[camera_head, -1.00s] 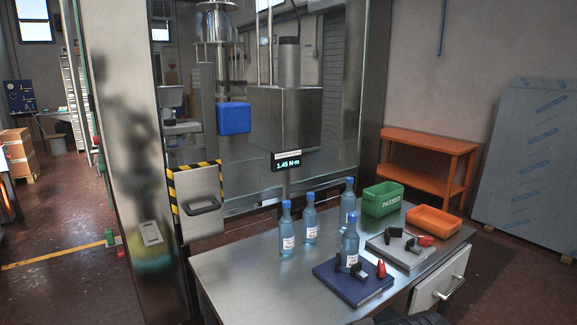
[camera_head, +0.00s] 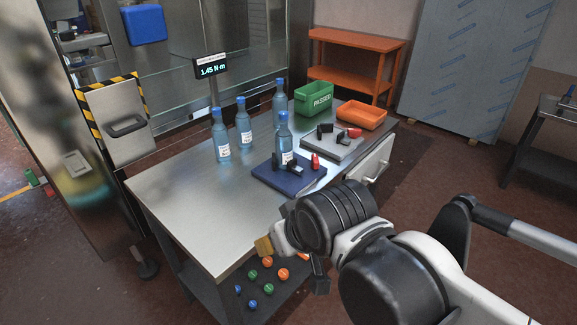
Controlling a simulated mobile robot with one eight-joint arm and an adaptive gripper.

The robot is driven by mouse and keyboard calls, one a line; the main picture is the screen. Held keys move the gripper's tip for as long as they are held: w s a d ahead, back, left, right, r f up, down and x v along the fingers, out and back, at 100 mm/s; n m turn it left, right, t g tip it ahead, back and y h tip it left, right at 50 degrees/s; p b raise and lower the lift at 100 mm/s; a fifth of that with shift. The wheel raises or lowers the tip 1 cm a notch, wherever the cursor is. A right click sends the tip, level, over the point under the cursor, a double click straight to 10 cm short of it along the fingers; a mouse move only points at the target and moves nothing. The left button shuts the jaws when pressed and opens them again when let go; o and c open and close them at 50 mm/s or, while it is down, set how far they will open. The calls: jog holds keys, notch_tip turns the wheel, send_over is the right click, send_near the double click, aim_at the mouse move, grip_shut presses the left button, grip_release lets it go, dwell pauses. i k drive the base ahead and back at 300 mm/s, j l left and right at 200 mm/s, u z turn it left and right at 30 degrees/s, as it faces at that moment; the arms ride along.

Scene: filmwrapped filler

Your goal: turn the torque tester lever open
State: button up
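A dark blue base (camera_head: 283,178) with black clamp blocks and a red lever (camera_head: 316,161) sits on the metal bench; it looks like the torque tester. A blue-capped bottle (camera_head: 284,140) stands upright at its clamps. A grey base (camera_head: 330,149) behind it also has black blocks and a red part (camera_head: 354,133). A display (camera_head: 211,67) on a post reads 1.45 N·m. My gripper (camera_head: 270,244) is at the bench's front edge, nearer the camera than the blue base and apart from it. My arm hides most of it, so its opening is unclear.
Several other blue-capped bottles (camera_head: 243,123) stand behind the blue base. A green "PASSED" bin (camera_head: 314,98) and an orange tray (camera_head: 361,115) are at the back right. The bench's left front (camera_head: 190,205) is clear. Coloured caps (camera_head: 267,261) lie on a lower shelf.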

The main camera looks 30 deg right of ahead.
aim_at(315, 163)
jog(key=i+l, duration=0.75)
jog(key=l, duration=0.1)
